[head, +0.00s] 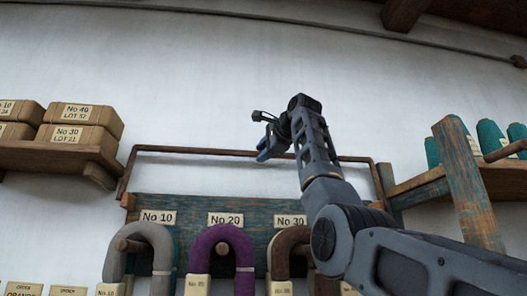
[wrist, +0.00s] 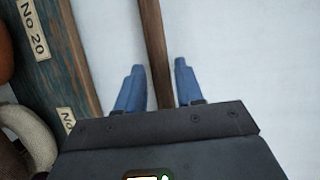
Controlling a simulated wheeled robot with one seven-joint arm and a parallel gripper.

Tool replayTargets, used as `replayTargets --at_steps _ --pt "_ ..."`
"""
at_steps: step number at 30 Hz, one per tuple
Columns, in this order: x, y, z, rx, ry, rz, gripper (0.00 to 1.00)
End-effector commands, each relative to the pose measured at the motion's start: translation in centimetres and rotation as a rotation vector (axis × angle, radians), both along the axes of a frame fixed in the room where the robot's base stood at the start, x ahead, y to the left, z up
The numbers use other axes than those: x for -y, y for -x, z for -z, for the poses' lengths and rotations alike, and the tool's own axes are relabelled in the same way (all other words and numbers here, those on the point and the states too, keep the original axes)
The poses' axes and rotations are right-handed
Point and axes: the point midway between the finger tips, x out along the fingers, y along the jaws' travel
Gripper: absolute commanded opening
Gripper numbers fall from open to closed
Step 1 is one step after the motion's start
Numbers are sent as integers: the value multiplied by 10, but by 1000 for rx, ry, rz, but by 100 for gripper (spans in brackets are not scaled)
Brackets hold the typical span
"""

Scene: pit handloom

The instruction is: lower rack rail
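The rack rail (head: 210,152) is a thin brown bar with bent-down ends, standing raised above the blue-green rack board (head: 190,207). In the wrist view the rail (wrist: 152,40) runs between the two blue fingers of my gripper (wrist: 158,66). White wall shows in narrow gaps on both sides of the rail, so the gripper is open around it and not closed on it. In the head view my gripper (head: 264,150) is at the middle of the rail; my arm hides part of the rail's right side.
Yarn hanks, grey (head: 140,240), purple (head: 222,245) and brown (head: 285,245), hang below numbered labels. A shelf with boxes (head: 80,113) is at left. A wooden post (head: 465,180) and teal cones (head: 490,138) are at right.

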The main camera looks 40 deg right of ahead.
Motion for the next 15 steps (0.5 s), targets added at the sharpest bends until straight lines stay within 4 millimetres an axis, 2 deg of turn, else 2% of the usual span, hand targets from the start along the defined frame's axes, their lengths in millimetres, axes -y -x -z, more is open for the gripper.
replayTargets --at_steps 1,11,15 --pt "0 0 0 0 0 0 31" --pt "0 0 0 0 0 0 0" --pt "0 0 0 -1 0 0 0"
